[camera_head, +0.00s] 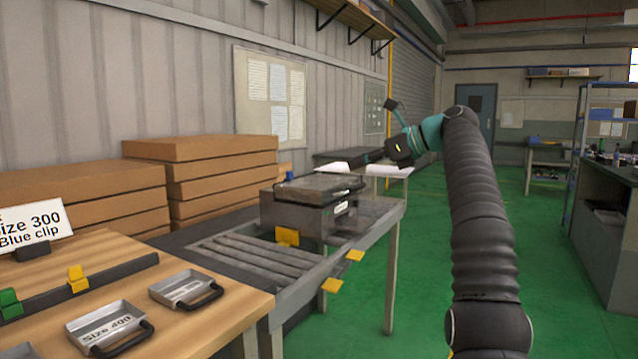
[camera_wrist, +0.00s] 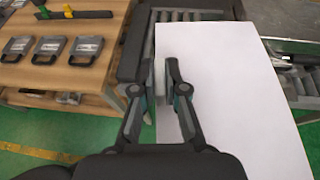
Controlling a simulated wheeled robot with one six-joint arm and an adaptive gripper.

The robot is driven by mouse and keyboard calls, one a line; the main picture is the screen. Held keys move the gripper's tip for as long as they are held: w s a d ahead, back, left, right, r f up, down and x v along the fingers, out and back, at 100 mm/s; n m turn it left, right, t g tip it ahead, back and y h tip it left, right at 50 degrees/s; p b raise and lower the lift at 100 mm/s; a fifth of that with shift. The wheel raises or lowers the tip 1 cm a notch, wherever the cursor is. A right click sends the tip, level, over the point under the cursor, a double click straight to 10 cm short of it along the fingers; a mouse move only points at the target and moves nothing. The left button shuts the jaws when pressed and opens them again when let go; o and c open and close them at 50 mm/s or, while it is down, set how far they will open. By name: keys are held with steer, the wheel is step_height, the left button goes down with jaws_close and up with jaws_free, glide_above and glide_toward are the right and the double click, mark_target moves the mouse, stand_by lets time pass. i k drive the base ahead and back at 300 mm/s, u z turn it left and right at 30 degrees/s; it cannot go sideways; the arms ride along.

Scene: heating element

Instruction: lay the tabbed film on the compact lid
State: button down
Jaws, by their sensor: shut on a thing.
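My gripper (camera_wrist: 165,75) is shut on the edge tab of a large white film (camera_wrist: 235,95) in the wrist view. The film spreads to the right of the fingers and hides much of what is beneath. In the head view my gripper (camera_head: 398,150) is raised beyond the roller conveyor, with white sheet parts (camera_head: 388,171) showing beside it; the rest is hidden. A grey case with a dark lid (camera_head: 318,186) stands on the conveyor, nearer than my gripper and apart from it. I cannot tell whether this is the compact lid.
A wooden table (camera_head: 215,325) at the left bears shallow metal trays with black handles (camera_head: 186,288), colored clips on a bar and a "Size 300 Blue clip" sign. Cardboard boxes (camera_head: 215,180) stack along the wall. Green floor (camera_head: 420,270) is clear right of the conveyor.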

mark_target(318, 181)
steer(key=i, duration=1.5)
